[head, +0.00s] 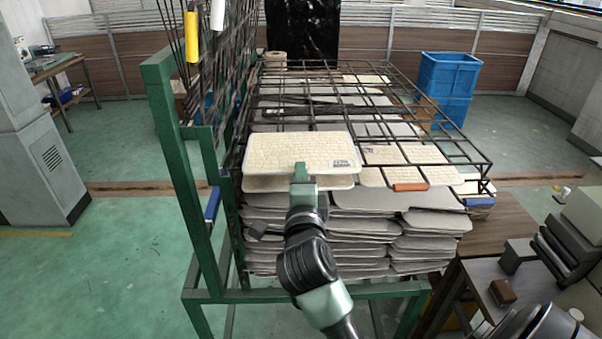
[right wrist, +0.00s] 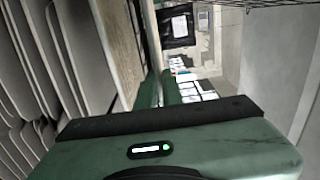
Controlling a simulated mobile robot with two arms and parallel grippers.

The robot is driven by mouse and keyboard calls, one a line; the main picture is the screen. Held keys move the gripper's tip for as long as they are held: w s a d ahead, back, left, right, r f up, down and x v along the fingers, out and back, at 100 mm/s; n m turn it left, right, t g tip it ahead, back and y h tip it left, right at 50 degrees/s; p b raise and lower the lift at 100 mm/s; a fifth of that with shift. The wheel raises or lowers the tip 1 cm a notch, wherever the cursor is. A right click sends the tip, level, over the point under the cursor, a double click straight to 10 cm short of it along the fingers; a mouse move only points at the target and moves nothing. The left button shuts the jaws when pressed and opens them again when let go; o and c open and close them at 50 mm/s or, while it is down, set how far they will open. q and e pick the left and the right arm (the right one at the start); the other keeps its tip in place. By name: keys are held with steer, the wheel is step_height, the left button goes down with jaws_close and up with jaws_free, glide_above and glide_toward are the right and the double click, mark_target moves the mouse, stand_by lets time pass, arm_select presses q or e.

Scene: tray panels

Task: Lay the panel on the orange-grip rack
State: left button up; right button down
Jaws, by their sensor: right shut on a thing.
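The panel (head: 302,150) is a cream, speckled slab with rounded corners and a printed label at its front right corner. My right gripper (head: 301,172) is shut on its front edge. The panel is level over the front left part of the orange-grip rack, a dark wire frame lying flat with an orange grip (head: 410,187) on its front bar. Another panel (head: 270,184) shows just below the held one. I cannot tell whether the two touch. In the right wrist view the panel (right wrist: 118,45) runs up from the gripper (right wrist: 160,90). My left gripper is not in view.
Stacked grey-edged panels (head: 360,225) lie under the rack, with more cream panels (head: 398,154) at its right. Raised wire racks with yellow (head: 191,37), white (head: 217,14) and blue (head: 212,204) grips stand left, beside a green post (head: 180,170). Blue crates (head: 447,75) stand behind right.

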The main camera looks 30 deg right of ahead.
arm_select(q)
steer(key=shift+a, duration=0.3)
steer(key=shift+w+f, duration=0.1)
arm_select(e)
steer(key=shift+f, duration=0.25)
stand_by(0.5)
steer(key=c, duration=1.5)
jaws_free()
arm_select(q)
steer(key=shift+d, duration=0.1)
arm_select(e)
steer(key=shift+f, duration=0.4)
steer(key=shift+s+a, duration=0.15)
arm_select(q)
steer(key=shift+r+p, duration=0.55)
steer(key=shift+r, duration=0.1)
arm_select(e)
steer(key=v, duration=0.6)
steer(key=shift+s, duration=0.3)
